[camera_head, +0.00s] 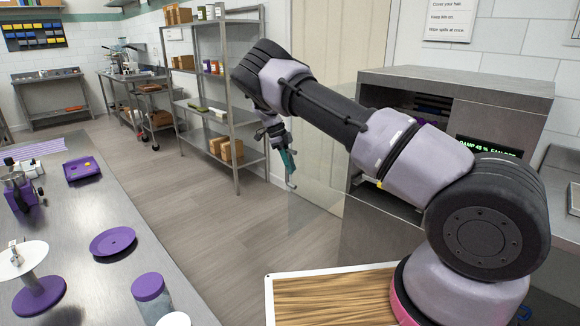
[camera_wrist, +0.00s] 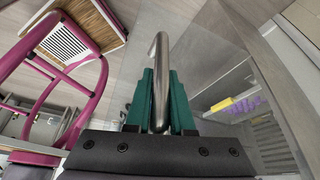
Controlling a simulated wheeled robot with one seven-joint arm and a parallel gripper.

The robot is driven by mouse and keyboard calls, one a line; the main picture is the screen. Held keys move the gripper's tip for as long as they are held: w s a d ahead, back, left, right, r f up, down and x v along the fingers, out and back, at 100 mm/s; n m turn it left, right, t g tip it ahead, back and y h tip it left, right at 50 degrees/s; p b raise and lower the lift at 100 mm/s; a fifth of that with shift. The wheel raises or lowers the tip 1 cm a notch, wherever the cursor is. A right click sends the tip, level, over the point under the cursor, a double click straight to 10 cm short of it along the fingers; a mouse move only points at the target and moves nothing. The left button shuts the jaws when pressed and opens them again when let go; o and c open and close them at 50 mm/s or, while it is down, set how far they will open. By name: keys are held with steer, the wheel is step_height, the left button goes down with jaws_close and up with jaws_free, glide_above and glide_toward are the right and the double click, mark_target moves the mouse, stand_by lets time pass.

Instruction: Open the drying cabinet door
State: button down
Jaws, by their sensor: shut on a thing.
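The drying cabinet (camera_head: 520,88) is a grey metal box on the right, partly hidden behind my arm. Its door (camera_head: 318,205) is a clear pane that stands out from the cabinet front, swung open into the room. The door's steel bar handle (camera_head: 292,183) is on the pane's outer edge. My gripper (camera_head: 287,160), with teal fingers, is shut on this handle. In the wrist view the handle (camera_wrist: 160,60) rises between the two fingers of my gripper (camera_wrist: 161,98). The cabinet's hinge side is hidden by my arm.
Shelves inside the cabinet show yellow and purple items (camera_wrist: 240,104) in the wrist view. A steel shelf rack (camera_head: 236,100) stands behind my gripper. A steel table (camera_head: 75,235) with purple plates runs along the left. The floor (camera_head: 175,195) between is clear.

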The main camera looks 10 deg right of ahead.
steer(key=c, duration=0.8)
jaws_free()
steer(key=shift+a, duration=0.1)
steer(key=v, duration=1)
steer(key=shift+a+r, duration=0.1)
steer(key=shift+r, duration=0.25)
steer(key=shift+w, duration=0.1)
